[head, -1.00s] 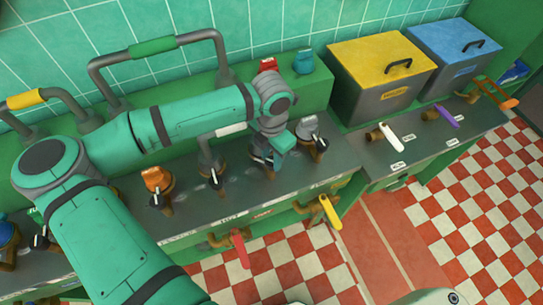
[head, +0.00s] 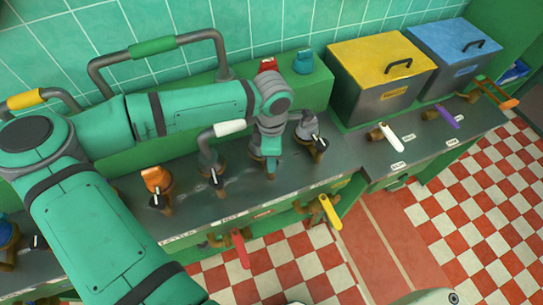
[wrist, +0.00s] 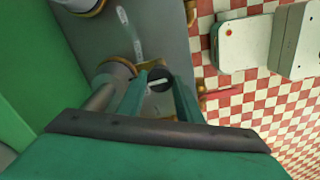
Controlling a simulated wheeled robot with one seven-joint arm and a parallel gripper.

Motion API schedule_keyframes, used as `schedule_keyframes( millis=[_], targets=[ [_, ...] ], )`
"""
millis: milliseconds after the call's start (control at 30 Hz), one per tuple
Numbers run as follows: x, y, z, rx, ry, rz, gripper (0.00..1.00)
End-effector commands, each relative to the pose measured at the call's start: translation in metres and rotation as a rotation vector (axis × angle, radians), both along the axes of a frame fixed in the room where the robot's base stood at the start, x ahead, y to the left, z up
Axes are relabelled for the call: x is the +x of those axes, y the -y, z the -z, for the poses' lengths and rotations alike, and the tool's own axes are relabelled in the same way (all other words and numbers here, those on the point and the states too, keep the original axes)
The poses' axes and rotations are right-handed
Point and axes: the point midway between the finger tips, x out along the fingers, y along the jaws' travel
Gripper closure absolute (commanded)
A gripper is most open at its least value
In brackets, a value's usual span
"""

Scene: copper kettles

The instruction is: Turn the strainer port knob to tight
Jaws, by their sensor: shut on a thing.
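A round black knob with a white pointer line (wrist: 158,84) sits on a brass fitting on the grey counter, and I take it to be the strainer port knob. My gripper (head: 271,165) points down at this fitting in the head view. In the wrist view my gripper (wrist: 160,80) has its two teal fingers on either side of the knob, closed on it. The pointer runs roughly from one finger to the other. In the head view the knob is mostly hidden by my gripper, and its label is too small to read.
Similar knobs stand along the counter, including one on the left (head: 157,198), one beside it (head: 214,178) and one to the right (head: 320,146). A white-handled grey pipe (head: 229,128) is close to my wrist. Red (head: 240,248) and yellow (head: 330,212) levers stick out in front.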

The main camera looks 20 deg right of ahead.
Motion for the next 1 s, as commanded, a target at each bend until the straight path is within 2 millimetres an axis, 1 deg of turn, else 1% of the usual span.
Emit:
schedule_keyframes(
  millis=[233, 633, 667, 700, 733, 1000],
  targets=[
    [-0.0001, 0.0001, -0.0003, 0.000, 0.000, 0.047, 0.90],
    [-0.0004, 0.0003, -0.0003, -0.001, 0.000, 0.053, 0.90],
    [-0.0004, 0.0003, -0.0003, -0.001, 0.000, 0.053, 0.63],
    [-0.0004, 0.0003, -0.0003, -0.001, 0.000, 0.053, 0.54],
    [-0.0004, 0.0002, -0.0003, -0.001, 0.000, 0.053, 0.49],
    [-0.0001, 0.0001, -0.0004, 0.000, 0.000, 0.051, 0.49]
  ],
)
